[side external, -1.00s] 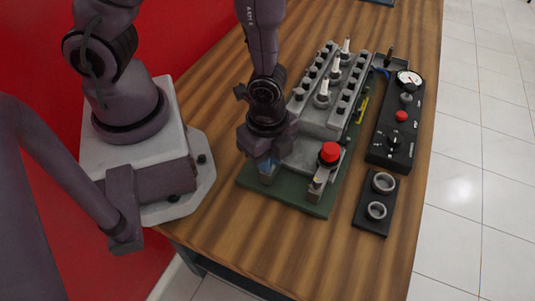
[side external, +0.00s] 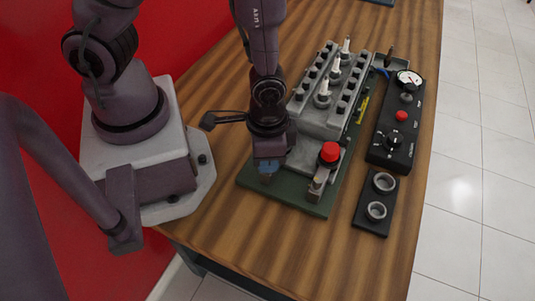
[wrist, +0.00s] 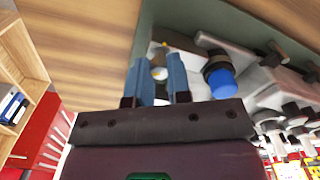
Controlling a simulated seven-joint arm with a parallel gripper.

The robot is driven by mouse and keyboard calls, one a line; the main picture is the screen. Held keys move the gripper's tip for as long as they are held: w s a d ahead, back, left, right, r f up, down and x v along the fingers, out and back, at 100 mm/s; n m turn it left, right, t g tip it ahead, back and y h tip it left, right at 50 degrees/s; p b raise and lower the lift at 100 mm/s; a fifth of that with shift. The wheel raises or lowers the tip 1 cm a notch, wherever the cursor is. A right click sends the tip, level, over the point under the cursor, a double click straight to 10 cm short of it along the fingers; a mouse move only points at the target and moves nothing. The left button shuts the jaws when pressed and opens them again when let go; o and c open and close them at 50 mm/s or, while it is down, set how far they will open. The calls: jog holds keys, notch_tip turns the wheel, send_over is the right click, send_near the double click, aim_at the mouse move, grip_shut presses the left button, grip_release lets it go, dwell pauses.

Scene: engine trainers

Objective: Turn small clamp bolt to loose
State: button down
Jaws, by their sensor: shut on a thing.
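My gripper (side external: 268,176) points down over the near left corner of the green engine base (side external: 297,205). Its two blue fingers (wrist: 159,84) also show in the wrist view, standing on either side of a small pale, yellowish bolt head (wrist: 159,73), which appears to be the small clamp bolt. The fingers are shut on it. In the side view the fingers hide the bolt. How far it is turned cannot be told.
A red cap (side external: 329,152) stands right of my gripper, and a blue cap (wrist: 220,80) shows close by in the wrist view. The grey engine block (side external: 325,100) is behind. A black control panel (side external: 390,145) and a plate with two rings (side external: 377,205) lie to the right.

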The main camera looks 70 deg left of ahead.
jog(key=n, duration=0.5)
jog(key=shift+n, duration=0.4)
dwell(0.4)
jog(key=c, duration=1.1)
grip_release()
jog(key=shift+o, duration=0.2)
notch_tip(320, 180, up, 13)
